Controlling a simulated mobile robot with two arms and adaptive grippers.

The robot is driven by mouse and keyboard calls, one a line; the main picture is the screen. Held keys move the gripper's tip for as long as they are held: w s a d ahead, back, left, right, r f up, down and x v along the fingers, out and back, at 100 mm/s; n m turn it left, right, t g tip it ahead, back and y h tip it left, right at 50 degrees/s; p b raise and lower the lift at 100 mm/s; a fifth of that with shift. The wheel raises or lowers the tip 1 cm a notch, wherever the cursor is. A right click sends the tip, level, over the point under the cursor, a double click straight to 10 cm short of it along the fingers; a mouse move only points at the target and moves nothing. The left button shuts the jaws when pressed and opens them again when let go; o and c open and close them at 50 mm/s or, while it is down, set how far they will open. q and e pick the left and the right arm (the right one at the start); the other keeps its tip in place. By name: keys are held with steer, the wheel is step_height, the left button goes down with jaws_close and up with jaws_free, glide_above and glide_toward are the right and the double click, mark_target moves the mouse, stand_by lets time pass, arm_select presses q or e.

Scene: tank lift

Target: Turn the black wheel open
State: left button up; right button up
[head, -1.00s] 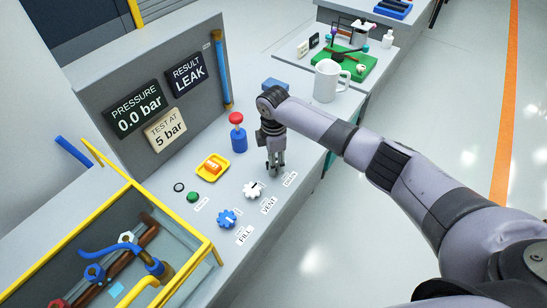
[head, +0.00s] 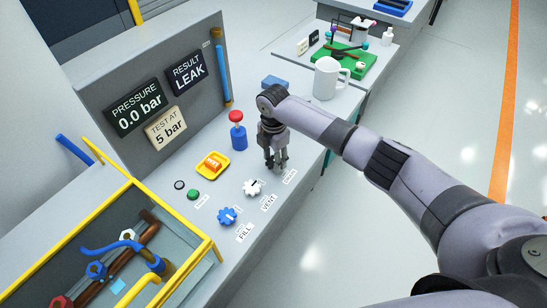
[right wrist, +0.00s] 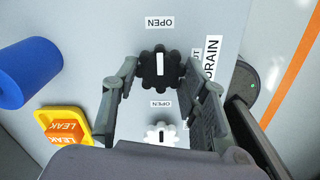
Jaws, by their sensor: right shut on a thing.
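The black wheel (right wrist: 158,68) sits on the grey panel between the two fingers of my right gripper (right wrist: 160,80) in the right wrist view. The fingers are shut on its sides. A white bar on the wheel runs up and down in that view, in line with an OPEN label (right wrist: 160,23) above it. The DRAIN label (right wrist: 212,58) is to its right. In the head view my right gripper (head: 276,165) points down at the panel and hides the wheel. My left gripper is not in view.
The white wheel (head: 252,187) and blue wheel (head: 227,216) are close by on the panel. A yellow-framed orange LEAK switch (head: 212,165), a red-topped blue post (head: 237,132) and a white mug (head: 326,79) stand around. A yellow-railed tank (head: 211,245) is at lower left.

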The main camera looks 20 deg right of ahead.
mark_target(273, 161)
steer(key=o, duration=1.2)
steer(key=shift+c, duration=0.2)
step_height(273, 161, up, 12)
stand_by(0.3)
